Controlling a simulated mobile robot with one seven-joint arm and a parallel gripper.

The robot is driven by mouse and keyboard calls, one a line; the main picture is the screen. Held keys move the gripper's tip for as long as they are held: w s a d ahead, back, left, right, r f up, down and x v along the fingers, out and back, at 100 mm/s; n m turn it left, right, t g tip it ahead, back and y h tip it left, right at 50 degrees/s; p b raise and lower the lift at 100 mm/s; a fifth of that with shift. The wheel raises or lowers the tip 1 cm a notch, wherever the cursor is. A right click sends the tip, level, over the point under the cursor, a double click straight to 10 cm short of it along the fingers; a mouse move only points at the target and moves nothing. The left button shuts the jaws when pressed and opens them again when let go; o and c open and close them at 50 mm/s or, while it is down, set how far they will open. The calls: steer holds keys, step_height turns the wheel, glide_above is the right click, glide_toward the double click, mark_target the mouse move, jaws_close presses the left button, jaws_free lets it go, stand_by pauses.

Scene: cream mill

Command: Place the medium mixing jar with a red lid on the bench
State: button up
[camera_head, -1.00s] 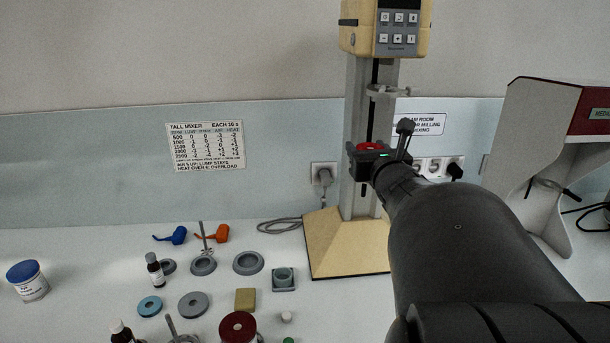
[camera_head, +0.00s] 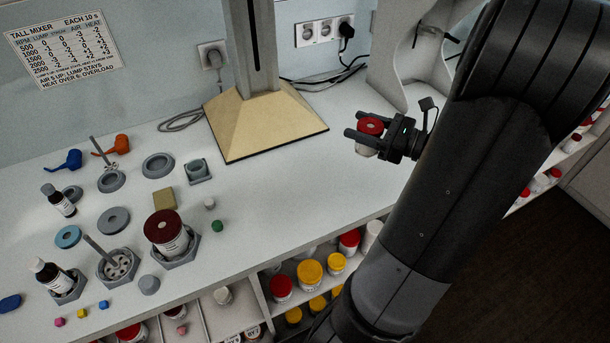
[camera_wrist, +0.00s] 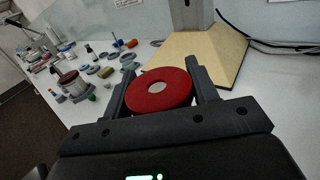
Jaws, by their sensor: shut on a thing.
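A jar with a red lid (camera_head: 371,126) and a pale body is held between the fingers of my gripper (camera_head: 368,133), to the right of the mixer base. In the wrist view the red lid (camera_wrist: 159,91), with a pale centre, sits between the two dark fingers of my gripper (camera_wrist: 162,85). The jar looks upright; its lower body is mostly hidden in the wrist view. It is over the right part of the white bench (camera_head: 290,165); I cannot tell whether its bottom touches the surface.
The tall mixer's beige base (camera_head: 262,125) stands behind on the left. A larger jar with a dark red lid (camera_head: 165,230), dark bottles, grey rings and small tools crowd the left of the bench. Shelves with several lidded jars (camera_head: 309,272) lie below the front edge. The bench around the held jar is clear.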

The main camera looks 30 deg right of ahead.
steer(key=shift+w+a+f, duration=1.25)
steer(key=shift+w+f, duration=0.15)
steer(key=shift+f, duration=0.4)
steer(key=shift+w+a+f, duration=1.3)
steer(key=shift+w+f, duration=0.1)
steer(key=shift+f, duration=0.45)
steer(key=shift+w+a+f, duration=1.25)
steer(key=shift+w+f, duration=0.15)
steer(key=shift+f, duration=0.4)
steer(key=shift+f, duration=0.15)
steer(key=o, duration=1)
steer(key=shift+o, duration=0.2)
steer(key=shift+o, duration=0.6)
steer(key=v, duration=1.2)
